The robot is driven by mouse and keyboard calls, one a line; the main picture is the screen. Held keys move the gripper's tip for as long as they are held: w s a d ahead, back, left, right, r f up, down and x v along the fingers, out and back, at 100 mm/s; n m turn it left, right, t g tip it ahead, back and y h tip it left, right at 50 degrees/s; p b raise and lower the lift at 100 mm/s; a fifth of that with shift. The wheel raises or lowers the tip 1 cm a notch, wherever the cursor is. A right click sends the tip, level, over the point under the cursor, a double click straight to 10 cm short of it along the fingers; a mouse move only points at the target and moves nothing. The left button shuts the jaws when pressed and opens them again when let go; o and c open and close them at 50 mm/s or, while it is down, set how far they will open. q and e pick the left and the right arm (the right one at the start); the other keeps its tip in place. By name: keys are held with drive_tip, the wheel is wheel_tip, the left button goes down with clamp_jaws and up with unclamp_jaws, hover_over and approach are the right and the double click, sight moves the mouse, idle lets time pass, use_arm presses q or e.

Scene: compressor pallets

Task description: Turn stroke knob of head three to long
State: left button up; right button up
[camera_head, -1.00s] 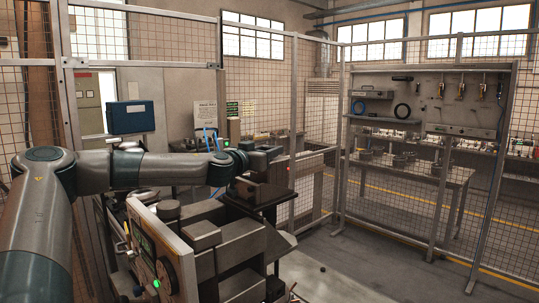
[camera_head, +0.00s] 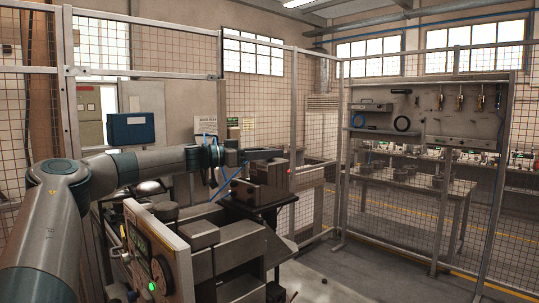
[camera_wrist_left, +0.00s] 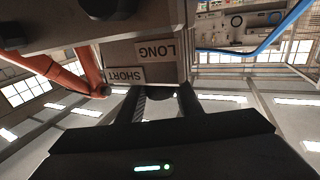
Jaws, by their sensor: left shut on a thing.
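My left gripper (camera_head: 280,154) reaches in from the left in the head view, at the top of a dark machine head (camera_head: 262,192). In the left wrist view its two dark fingers (camera_wrist_left: 160,93) rise to the edge of a grey block (camera_wrist_left: 118,54). The block carries a LONG label (camera_wrist_left: 155,50) and a SHORT label (camera_wrist_left: 124,75), both upside down in the picture. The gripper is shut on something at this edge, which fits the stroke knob. The knob is mostly hidden by the fingers, so its setting cannot be read. My right gripper is out of view.
A panel with a green-lit button (camera_head: 153,287) and grey blocks (camera_head: 199,234) stand close in front, below my left arm. Mesh fencing (camera_head: 315,150) closes off the back and right. A workbench (camera_head: 425,182) stands beyond it.

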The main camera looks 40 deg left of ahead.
use_arm(q)
drive_tip(key=shift+m+g+h+p, duration=0.8)
drive_tip(key=shift+m+h, duration=0.2)
drive_tip(key=shift+h, duration=0.4)
drive_tip(key=shift+m+g+h+p, duration=1.2)
drive_tip(key=shift+g+h+p, duration=0.1)
drive_tip(key=shift+h+p, duration=0.1)
drive_tip(key=shift+f, duration=0.1)
drive_tip(key=o, duration=1)
drive_tip(key=shift+o, duration=0.2)
drive_tip(key=shift+s+a, duration=0.1)
